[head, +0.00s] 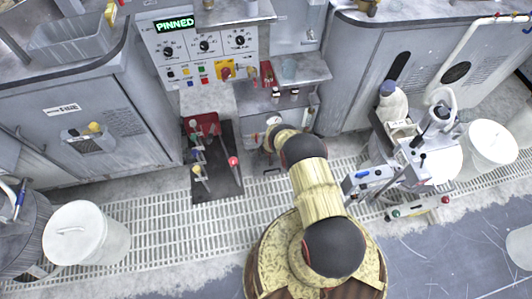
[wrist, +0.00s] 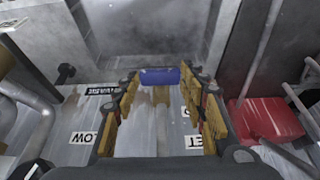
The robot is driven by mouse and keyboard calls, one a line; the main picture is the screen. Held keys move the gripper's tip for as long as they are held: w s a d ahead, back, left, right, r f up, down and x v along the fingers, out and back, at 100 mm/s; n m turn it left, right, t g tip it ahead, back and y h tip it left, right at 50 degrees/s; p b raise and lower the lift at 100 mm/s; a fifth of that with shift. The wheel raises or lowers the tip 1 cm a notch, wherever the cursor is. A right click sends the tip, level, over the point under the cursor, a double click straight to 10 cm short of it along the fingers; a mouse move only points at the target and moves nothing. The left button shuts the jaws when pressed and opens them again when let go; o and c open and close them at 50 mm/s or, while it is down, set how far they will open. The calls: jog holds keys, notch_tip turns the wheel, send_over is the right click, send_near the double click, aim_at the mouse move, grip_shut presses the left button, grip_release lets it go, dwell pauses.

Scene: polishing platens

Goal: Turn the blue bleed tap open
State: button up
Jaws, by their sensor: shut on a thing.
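The blue tap (wrist: 160,76) shows in the wrist view as a short blue piece between my fingertips, near a grey wall. My gripper (wrist: 162,84) has its yellow-padded fingers on either side of it and is shut on it. How far the tap is turned cannot be told. In the head view my arm reaches down to the low space under the control panel (head: 203,45), and the arm hides the fingertips and the tap.
A red block (wrist: 268,118) and grey pipes lie right of my gripper in the wrist view; another pipe (wrist: 35,115) is at left. In the head view a dark mat (head: 215,180) with a red-handled lever is left of my arm, and a wheeled machine (head: 405,165) stands right.

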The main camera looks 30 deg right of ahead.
jog(key=c, duration=0.4)
jog(key=shift+o, duration=0.2)
jog(key=h, duration=0.2)
jog(key=a+n+g+h+b, duration=0.1)
jog(key=h, duration=0.1)
jog(key=shift+w+f, duration=0.1)
jog(key=shift+f, duration=0.1)
jog(key=o, duration=1.2)
jog(key=shift+r, duration=0.1)
